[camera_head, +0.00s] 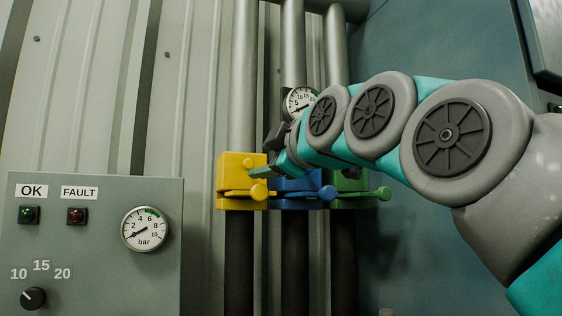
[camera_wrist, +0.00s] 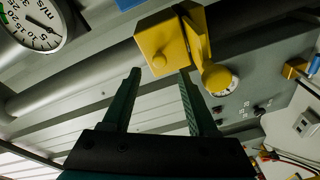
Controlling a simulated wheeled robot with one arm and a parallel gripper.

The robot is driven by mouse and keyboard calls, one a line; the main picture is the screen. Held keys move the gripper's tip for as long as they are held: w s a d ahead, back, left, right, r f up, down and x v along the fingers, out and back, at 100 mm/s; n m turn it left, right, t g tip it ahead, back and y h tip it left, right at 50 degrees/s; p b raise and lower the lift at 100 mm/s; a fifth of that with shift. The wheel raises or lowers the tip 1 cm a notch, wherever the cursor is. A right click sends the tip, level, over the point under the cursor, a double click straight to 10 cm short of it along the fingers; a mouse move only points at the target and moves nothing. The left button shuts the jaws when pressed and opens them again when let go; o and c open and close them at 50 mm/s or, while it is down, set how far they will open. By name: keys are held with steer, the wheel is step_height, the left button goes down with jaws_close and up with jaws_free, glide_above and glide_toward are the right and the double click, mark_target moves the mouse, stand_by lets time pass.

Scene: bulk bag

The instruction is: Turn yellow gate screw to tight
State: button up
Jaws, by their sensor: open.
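The yellow gate (camera_head: 229,176) is a block on the left one of three vertical pipes. A small round yellow screw head (camera_head: 247,162) is on its front face, and a flat plate with a round knob sticks out below. In the wrist view the yellow gate (camera_wrist: 175,35) is at the top centre, with its screw (camera_wrist: 158,63) on the near face. My gripper (camera_head: 264,157) is in front of the gate's upper right. In the wrist view my gripper (camera_wrist: 159,72) is open and empty, its fingertips on either side of the screw; I cannot tell whether they touch it.
A blue gate (camera_head: 300,187) and a green gate (camera_head: 350,184) stand close on the right, partly behind my arm. A round gauge (camera_head: 299,101) is above them. A grey control panel (camera_head: 95,240) with lamps, gauge and dial is at the left.

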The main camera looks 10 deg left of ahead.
mark_target(250, 164)
steer(key=p+x, duration=0.1)
steer(key=x, duration=0.4)
steer(key=shift+w+a, duration=0.15)
jaws_close()
stand_by(0.4)
